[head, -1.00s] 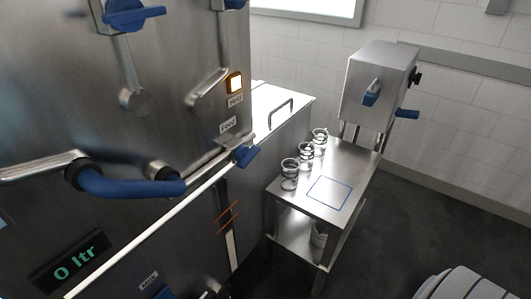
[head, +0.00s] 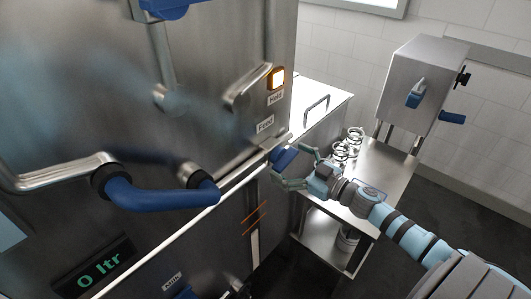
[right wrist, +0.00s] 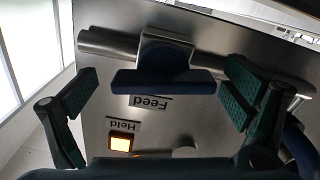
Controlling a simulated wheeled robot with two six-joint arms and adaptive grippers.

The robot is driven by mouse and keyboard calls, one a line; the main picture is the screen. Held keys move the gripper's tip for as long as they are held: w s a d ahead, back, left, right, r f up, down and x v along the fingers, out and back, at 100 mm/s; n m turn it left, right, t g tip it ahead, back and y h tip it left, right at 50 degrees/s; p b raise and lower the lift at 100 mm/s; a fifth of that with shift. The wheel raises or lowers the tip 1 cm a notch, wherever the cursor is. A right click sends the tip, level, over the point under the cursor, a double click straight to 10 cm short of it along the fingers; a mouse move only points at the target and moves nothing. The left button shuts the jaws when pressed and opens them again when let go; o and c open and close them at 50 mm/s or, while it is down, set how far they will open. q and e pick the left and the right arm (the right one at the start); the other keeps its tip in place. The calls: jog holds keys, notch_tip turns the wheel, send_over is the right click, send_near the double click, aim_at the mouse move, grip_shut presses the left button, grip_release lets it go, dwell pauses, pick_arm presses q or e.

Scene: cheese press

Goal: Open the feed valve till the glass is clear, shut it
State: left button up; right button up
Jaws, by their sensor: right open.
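The feed valve's blue handle (head: 284,158) sits on the pipe below the Feed label (head: 265,124), at the steel cabinet's corner. My right gripper (head: 294,167) is open, its fingers reaching toward this handle from the right. In the right wrist view the blue handle (right wrist: 165,82) lies crosswise between the two spread green fingers, with a visible gap on each side. The Feed label (right wrist: 150,102) appears upside down there. I cannot make out a sight glass with certainty. My left gripper is not in view.
The display (head: 95,270) reads 0 ltr. An orange lamp (head: 277,77) glows above the Held label (head: 275,98). Glass jars (head: 341,152) stand on a steel side table (head: 393,165), close behind my right gripper. A steel box (head: 424,75) with blue levers stands beyond.

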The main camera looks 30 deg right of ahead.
jog(key=shift+w+a, duration=0.25)
jog(key=shift+w, duration=0.4)
jog(key=shift+s+r, duration=0.25)
jog(key=shift+s, duration=0.1)
jog(key=shift+s+r, duration=0.1)
jog(key=shift+c, duration=0.6)
jog(key=shift+a, duration=0.1)
jog(key=c, duration=1)
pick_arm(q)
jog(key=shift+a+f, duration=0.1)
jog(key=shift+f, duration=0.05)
pick_arm(e)
jog(key=shift+c, duration=0.2)
